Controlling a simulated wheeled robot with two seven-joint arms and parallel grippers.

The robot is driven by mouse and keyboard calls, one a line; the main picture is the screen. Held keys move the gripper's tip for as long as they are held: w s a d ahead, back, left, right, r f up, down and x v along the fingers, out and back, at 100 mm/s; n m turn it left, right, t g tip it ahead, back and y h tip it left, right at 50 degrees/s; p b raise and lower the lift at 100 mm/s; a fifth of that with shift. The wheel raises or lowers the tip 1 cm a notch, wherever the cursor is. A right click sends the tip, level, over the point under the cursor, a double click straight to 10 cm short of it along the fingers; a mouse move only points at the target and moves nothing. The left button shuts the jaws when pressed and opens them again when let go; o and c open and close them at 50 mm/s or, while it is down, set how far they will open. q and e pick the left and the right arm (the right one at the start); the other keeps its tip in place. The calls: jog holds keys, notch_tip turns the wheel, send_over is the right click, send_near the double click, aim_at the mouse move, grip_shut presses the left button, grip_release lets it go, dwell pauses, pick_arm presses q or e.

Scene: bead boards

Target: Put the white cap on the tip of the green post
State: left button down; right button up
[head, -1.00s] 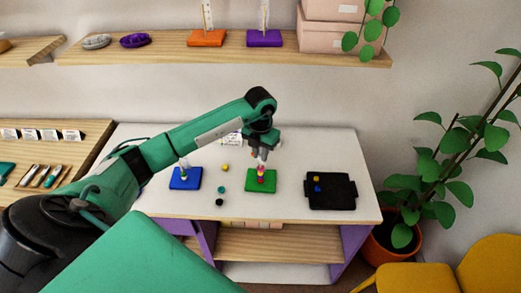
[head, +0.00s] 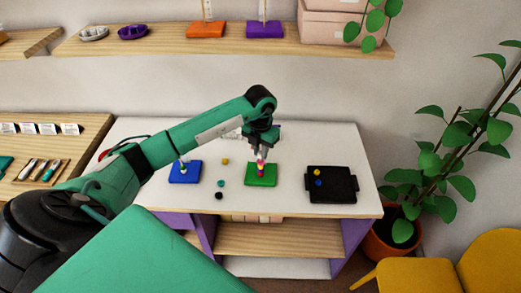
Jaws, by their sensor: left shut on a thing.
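The green board (head: 262,182) lies on the white table, with a short post of coloured beads (head: 261,171) standing on it. My left gripper (head: 262,156) is directly above this post, pointing down. It is shut on a small pale thing, seemingly the white cap (head: 261,160), at or just over the top of the beads. The fingers partly hide it, and I cannot tell whether it touches the post. My right gripper is not in view.
A blue board (head: 185,178) with its own post stands to the left. Loose yellow (head: 225,161), teal (head: 221,183) and black (head: 218,195) beads lie between the boards. A black tray (head: 340,194) holding yellow and blue beads is at the right. A shelf (head: 230,50) hangs above.

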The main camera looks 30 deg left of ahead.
pick_arm(q)
jog(key=shift+f+b, duration=0.55)
jog(key=shift+f, duration=0.1)
dwell(0.5)
jog(key=shift+f, duration=0.2)
jog(key=c, duration=1.2)
grip_release()
jog(key=shift+c, duration=0.2)
jog(key=shift+r, duration=0.1)
notch_tip(320, 180, up, 14)
jog(key=b, duration=0.4)
jog(key=shift+f, duration=0.2)
